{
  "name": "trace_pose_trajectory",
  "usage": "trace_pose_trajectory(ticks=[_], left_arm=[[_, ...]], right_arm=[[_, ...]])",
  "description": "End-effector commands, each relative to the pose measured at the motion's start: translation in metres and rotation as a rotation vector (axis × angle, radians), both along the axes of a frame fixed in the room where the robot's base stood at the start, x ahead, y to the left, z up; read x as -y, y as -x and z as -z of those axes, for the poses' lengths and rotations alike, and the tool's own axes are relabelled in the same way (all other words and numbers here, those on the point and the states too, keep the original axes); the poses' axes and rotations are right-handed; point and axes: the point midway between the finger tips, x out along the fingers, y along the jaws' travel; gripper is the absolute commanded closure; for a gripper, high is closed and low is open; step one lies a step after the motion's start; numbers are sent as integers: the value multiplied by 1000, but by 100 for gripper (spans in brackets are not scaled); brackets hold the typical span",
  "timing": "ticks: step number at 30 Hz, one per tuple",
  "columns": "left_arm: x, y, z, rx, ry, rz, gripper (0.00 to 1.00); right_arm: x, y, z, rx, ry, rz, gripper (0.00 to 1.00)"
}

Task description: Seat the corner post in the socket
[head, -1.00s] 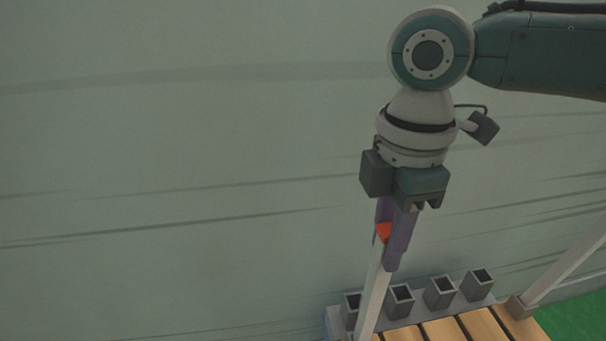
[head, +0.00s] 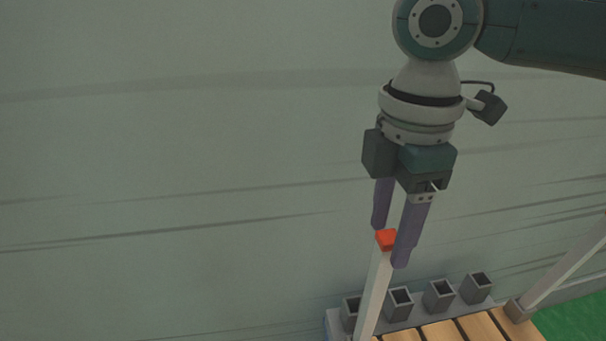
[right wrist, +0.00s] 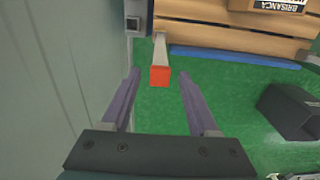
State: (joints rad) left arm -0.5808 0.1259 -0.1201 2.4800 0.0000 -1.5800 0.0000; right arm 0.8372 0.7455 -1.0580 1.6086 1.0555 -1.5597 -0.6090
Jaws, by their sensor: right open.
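The corner post is a pale bar (head: 374,290) with a red top (head: 386,240). It stands near upright, leaning slightly in the head view, and its lower end runs out of the frame. My right gripper (head: 390,247) is open, with its two purple fingers apart on either side of the red top. In the right wrist view the red top (right wrist: 160,76) lies between the open fingertips, apart from both. Several grey square sockets (head: 400,303) stand in a row behind the post. I cannot tell whether the post's foot is in a socket. My left gripper is not in view.
A slatted wooden platform (head: 440,331) lies at the bottom right, with another pale bar (head: 565,265) slanting up from its corner. A wall fills the left side. The right wrist view shows green floor (right wrist: 230,110), a dark block (right wrist: 290,110) and a box marked BRISANCA (right wrist: 280,5).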

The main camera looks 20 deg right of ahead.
Motion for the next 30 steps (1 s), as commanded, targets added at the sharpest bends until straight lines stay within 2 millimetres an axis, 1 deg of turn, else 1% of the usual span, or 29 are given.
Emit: trace_pose_trajectory(ticks=[1, 6, 10, 12, 14, 17, 20, 21, 23, 24, 26, 27, 29, 30], left_arm=[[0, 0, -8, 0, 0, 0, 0], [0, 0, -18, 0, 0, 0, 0], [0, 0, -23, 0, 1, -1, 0], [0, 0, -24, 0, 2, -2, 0], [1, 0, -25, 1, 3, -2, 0], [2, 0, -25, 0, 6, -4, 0], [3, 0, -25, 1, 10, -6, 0], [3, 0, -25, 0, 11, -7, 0], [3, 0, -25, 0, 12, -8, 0], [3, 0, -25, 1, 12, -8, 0], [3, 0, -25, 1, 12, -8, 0], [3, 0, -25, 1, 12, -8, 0], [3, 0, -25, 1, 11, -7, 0], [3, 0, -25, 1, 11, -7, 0]], right_arm=[[0, -1, -17, 5, 0, 0, 40], [0, -1, -55, 5, -1, 0, 40], [0, -1, -76, 3, 0, 1, 40], [0, -1, -83, 2, 0, 2, 40], [-1, 0, -86, 1, -2, 1, 40], [-11, 5, -80, 6, -15, -4, 40], [-38, 17, -60, 26, -58, 2, 40], [-53, 25, -50, 39, -87, 15, 40], [-75, 38, -37, 67, -143, 59, 40], [-89, 47, -31, 86, -183, 105, 40], [-105, 59, -24, 113, -243, 195, 40], [-112, 68, -20, 128, -278, 268, 40], [-116, 80, -16, 150, -317, 397, 40], [-114, 88, -13, 163, -335, 491, 40]])
